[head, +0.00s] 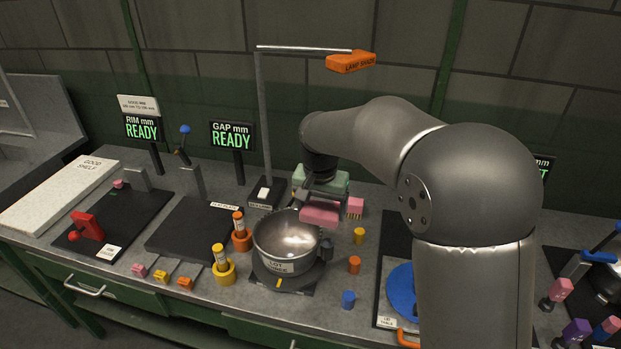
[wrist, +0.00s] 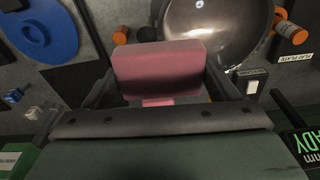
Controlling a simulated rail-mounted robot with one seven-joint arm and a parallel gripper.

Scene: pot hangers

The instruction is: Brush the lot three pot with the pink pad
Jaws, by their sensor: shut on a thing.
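The lot three pot (head: 287,240) is a shiny metal pot with a dark side handle and a label on its front wall. It stands upright on a dark plate in the middle of the bench. Its bowl also shows at the top of the wrist view (wrist: 205,25). My gripper (head: 318,205) is shut on the pink pad (head: 319,214), just behind the pot's back right rim. The pad fills the middle of the wrist view (wrist: 158,68) between the fingers. I cannot tell whether the pad touches the pot.
An orange-topped lamp stand (head: 264,120) rises behind the pot. Orange (head: 241,232) and yellow (head: 223,266) holders stand at its left. Small coloured cylinders, including a blue one (head: 348,299), stand at its right. A blue disc (head: 402,290) lies farther right. A dark flat plate (head: 190,232) lies left.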

